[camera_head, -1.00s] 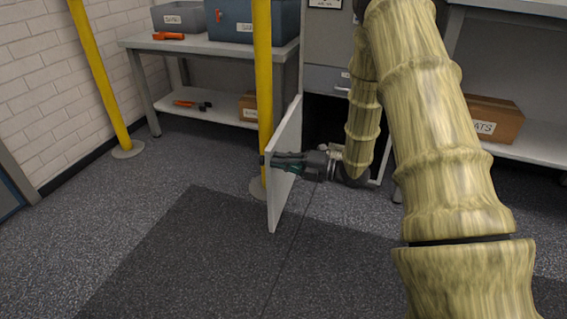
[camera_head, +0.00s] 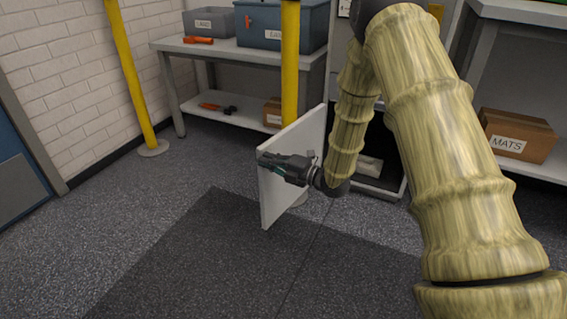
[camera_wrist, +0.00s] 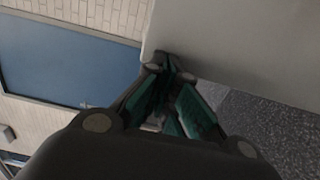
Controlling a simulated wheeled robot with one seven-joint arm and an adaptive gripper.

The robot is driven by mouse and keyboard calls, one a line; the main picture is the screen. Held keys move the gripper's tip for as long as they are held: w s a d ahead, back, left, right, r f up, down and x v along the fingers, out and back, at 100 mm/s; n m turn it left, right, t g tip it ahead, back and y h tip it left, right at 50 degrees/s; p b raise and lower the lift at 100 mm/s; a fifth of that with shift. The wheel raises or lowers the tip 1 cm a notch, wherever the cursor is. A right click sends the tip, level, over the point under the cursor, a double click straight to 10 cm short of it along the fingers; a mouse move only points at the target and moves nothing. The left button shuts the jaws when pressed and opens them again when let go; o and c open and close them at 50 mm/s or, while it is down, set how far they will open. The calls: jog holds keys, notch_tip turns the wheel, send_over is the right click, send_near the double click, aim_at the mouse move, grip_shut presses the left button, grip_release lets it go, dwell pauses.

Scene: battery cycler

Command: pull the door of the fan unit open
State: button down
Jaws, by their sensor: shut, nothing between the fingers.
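The fan unit's door (camera_head: 283,195) is a pale flat panel that stands swung well open, left of the unit. In the wrist view the door (camera_wrist: 240,40) fills the upper right as a grey surface. My gripper (camera_head: 265,159) lies across the inner face of the door near its left edge. In the wrist view its fingers (camera_wrist: 168,70) are closed together with nothing between them, close to the door's lower left corner; whether they touch it I cannot tell. The unit's open bay (camera_head: 380,150) is dark and partly hidden by my arm.
Yellow posts stand at the left (camera_head: 133,85) and just behind the door (camera_head: 290,65). A shelf table (camera_head: 235,53) with bins is at the back. A MATS box (camera_head: 515,138) sits on the right shelf. The floor in front (camera_head: 190,270) is clear.

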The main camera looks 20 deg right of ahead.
dwell(0.4)
jog(key=s+a+p+v, duration=0.1)
jog(key=p+v, duration=0.4)
jog(key=v, duration=0.8)
jog(key=shift+s, duration=0.45)
jog(key=s+a+f+m+g+h+p, duration=0.15)
jog(key=s+f+m+h, duration=0.25)
jog(key=s+f+m, duration=0.4)
jog(key=s+a+f+m+g+h, duration=0.35)
jog(key=f+m, duration=0.25)
jog(key=f, duration=0.5)
jog(key=s+a+f+m+g+h+p, duration=0.1)
jog(key=s+f+m+g, duration=0.2)
jog(key=s, duration=0.7)
jog(key=s+f+m+g+h, duration=0.25)
jog(key=s+m, duration=0.35)
jog(key=s, duration=0.3)
jog(key=s+a+f+m+g+h+p, duration=0.1)
jog(key=s+f+m+g, duration=0.2)
jog(key=s, duration=0.7)
notch_tip(320, 180, up, 39)
jog(key=p, duration=3.8)
jog(key=shift+w+m, duration=0.4)
